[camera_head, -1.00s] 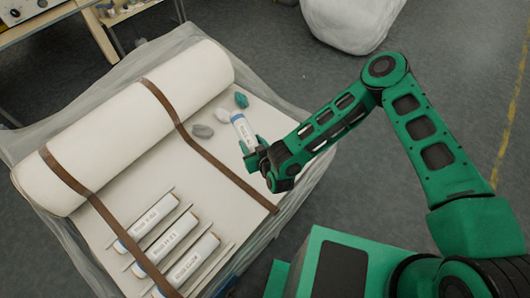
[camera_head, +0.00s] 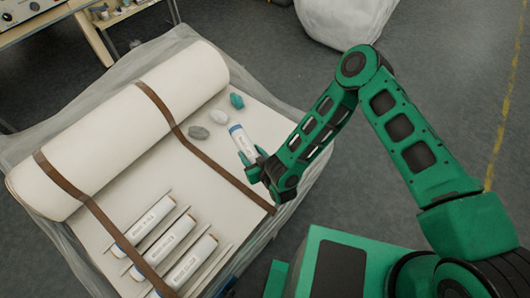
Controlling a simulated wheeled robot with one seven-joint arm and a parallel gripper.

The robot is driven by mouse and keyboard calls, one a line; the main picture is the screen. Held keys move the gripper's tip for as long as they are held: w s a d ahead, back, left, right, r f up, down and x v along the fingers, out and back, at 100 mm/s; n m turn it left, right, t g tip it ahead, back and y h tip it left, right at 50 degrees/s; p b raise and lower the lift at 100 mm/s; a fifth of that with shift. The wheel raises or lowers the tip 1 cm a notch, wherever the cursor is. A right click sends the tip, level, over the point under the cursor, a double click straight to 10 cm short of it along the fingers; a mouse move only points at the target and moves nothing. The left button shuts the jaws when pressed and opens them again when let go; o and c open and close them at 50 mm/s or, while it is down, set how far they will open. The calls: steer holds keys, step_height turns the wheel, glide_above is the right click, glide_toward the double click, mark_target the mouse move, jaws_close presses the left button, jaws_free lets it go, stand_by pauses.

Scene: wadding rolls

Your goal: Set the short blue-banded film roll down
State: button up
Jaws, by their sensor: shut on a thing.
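The short film roll (camera_head: 241,140) is white with a blue band at its upper end. My gripper (camera_head: 250,160) is shut on the lower part of this roll, which it holds tilted, near the right side of the white wrapped surface (camera_head: 215,160). I cannot tell whether the roll touches the surface. My gripper hides the roll's lower end.
A big white wadding roll (camera_head: 120,125) lies at the left under brown straps (camera_head: 205,152). Grey (camera_head: 199,132), white (camera_head: 217,117) and teal (camera_head: 237,101) lumps lie near the held roll. Labelled rolls (camera_head: 165,243) lie between thin dividers in front.

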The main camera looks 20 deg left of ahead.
steer(key=w+d+f, duration=0.1)
steer(key=w, duration=0.1)
steer(key=w+d+f, duration=0.1)
steer(key=w+f, duration=0.1)
steer(key=w+d+f, duration=0.1)
steer(key=w, duration=0.2)
steer(key=shift+d+f, duration=0.15)
steer(key=shift+d, duration=0.15)
steer(key=shift+f, duration=2.05)
steer(key=o, duration=1.5)
steer(key=shift+f, duration=0.15)
steer(key=shift+c, duration=0.2)
steer(key=shift+d+r, duration=0.1)
steer(key=shift+r, duration=0.1)
steer(key=v, duration=1.2)
steer(key=shift+f, duration=0.1)
steer(key=shift+w, duration=0.1)
